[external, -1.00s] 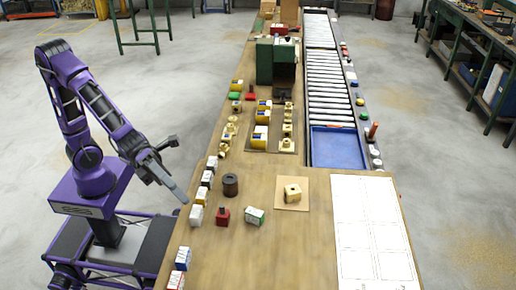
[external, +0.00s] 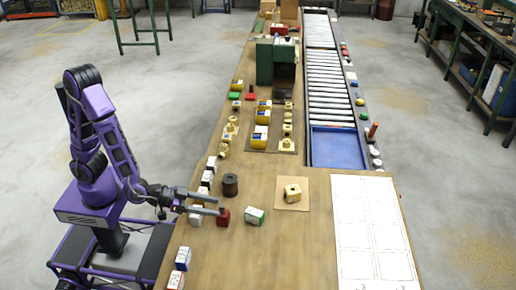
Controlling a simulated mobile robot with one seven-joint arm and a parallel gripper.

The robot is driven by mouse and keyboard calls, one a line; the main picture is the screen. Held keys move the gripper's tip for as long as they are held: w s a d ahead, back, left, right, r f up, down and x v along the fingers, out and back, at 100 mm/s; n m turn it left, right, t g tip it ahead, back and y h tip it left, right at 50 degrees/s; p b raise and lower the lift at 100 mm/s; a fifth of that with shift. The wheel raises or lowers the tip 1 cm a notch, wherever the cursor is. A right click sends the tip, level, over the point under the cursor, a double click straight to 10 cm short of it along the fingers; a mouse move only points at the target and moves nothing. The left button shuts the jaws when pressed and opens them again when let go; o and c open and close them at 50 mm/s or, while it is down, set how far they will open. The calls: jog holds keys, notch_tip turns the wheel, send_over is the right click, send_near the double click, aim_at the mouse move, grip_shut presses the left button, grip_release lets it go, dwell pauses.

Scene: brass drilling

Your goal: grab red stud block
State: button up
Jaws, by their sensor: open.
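The red stud block (external: 223,218) is a small dark red block with a stud on top, standing on the wooden bench near its left edge. My gripper (external: 221,206) is at the bench's left side, low and pointing right, with its two fingers apart. The fingertips reach over or just beside the red block in the picture. I cannot tell whether they touch it or straddle it. The block's top is partly hidden by the near finger.
A dark brown cylinder (external: 230,185) stands just behind the fingers. Several small white-topped blocks line the bench's left edge, close to my gripper. A brass piece (external: 293,193) sits on a tan square. The front bench is mostly clear.

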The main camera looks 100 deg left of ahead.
aim_at(223, 215)
jog(key=b+x, duration=0.1)
jog(key=x, duration=0.6)
jog(key=shift+w, duration=0.1)
grip_shut()
jog(key=shift+r, duration=0.1)
dwell(1.1)
